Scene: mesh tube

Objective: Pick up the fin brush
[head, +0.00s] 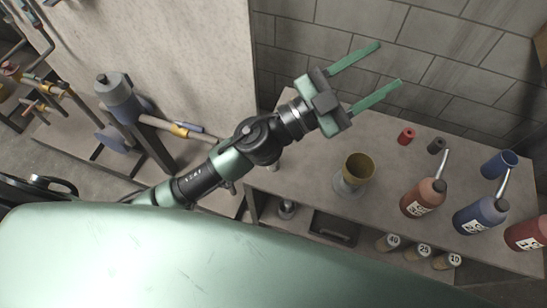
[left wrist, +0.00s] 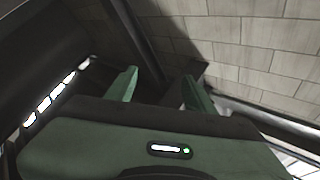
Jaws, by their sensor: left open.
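My left gripper (head: 390,63) is open and empty, raised above the back of the workbench (head: 300,187) in front of the block wall. Its two green fingers are spread wide and point to the upper right. In the left wrist view the same gripper (left wrist: 160,74) has nothing between its fingers, with the block wall beyond. I cannot make out a fin brush in either view. My right gripper is not in view.
The bench holds a brass-coloured cup (head: 359,168), a red bottle (head: 423,198), a blue bottle (head: 480,215), a blue cup (head: 498,164) and a small red cylinder (head: 406,136). Labelled cylinders (head: 424,251) stand below its front edge. Pipework and a pump (head: 121,97) stand left.

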